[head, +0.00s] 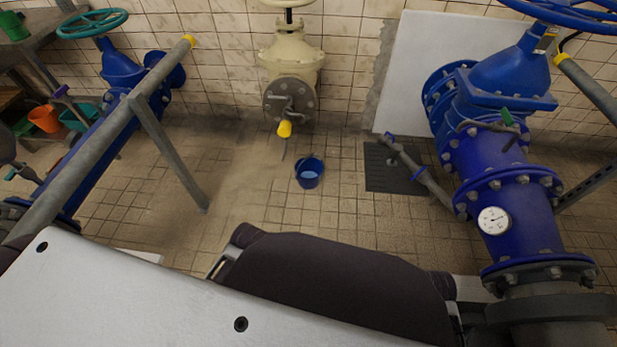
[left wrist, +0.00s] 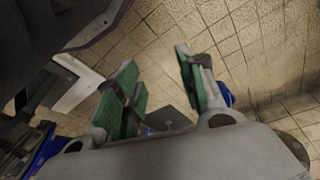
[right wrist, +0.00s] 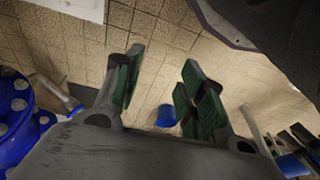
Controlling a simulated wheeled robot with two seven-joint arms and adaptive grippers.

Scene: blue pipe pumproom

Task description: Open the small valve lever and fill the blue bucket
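The blue bucket (head: 310,180) stands upright on the tiled floor, with a lighter blue patch inside that may be water. Behind it to the left, a small valve lever (head: 282,100) sits before the flange of a cream valve, above a yellow-tipped spout (head: 285,128). I cannot tell the lever's position. The bucket is right of the spout, not directly below it. My left gripper (left wrist: 157,62) is open and empty. My right gripper (right wrist: 160,65) is open and empty, with the blue bucket (right wrist: 166,116) beyond its fingers. Neither gripper's fingers show clearly in the head view.
A large blue pipe (head: 490,155) with a gauge stands at the right. A dark floor grate (head: 392,168) lies beside it. A grey rail (head: 100,135) and leg stand at the left, near shelves with an orange bucket (head: 45,118). Floor around the blue bucket is clear.

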